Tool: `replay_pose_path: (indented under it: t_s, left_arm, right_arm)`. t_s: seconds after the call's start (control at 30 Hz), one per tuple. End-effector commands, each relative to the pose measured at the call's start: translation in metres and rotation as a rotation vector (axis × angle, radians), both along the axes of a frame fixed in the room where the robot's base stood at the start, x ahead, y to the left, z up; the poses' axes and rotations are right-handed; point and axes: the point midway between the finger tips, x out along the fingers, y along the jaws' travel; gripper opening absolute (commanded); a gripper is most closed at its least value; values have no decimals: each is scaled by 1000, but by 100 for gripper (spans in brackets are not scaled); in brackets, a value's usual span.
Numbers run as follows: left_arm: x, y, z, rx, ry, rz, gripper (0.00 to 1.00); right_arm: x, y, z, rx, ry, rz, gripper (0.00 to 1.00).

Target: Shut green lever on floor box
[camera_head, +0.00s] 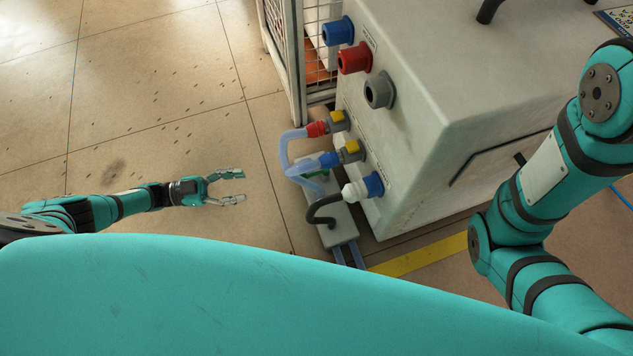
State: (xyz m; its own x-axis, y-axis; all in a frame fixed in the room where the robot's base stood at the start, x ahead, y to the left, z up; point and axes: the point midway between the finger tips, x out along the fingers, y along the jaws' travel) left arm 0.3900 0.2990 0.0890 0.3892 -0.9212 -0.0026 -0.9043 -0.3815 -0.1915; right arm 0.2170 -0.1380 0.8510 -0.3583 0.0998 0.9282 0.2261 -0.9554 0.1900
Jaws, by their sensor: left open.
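The floor box (335,232) is a small grey box on the floor beside the large grey cabinet, with hoses running into its top. A small bit of green that looks like the lever (312,174) shows among the clear hoses on it. The hoses partly hide it, so I cannot tell its angle. My left gripper (243,186) is open and empty, left of the floor box and apart from it, with its fingers pointing right toward the hoses. My right arm comes in at the right, but its gripper is out of view.
The large grey cabinet (440,110) carries blue, red and grey sockets and yellow-handled valves (350,150). A wire mesh cage (310,40) stands behind. A yellow floor stripe (420,258) runs along the cabinet's front.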

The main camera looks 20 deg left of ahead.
Motion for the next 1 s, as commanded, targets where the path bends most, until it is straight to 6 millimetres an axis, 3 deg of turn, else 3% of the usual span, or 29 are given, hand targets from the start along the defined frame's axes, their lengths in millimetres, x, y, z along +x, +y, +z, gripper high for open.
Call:
replay_pose_path:
  t_s: [0.17,0.73,1.0]
  left_arm:
    - [7,-17,2,-6,-2,-5,47]
    - [53,-128,-1,-6,-2,-4,47]
    - [66,-156,-1,-2,-2,-3,47]
  right_arm:
    - [-3,-1,0,1,-8,1,40]
    - [-3,0,-21,1,-7,1,40]
    - [-2,0,-29,0,-6,1,40]
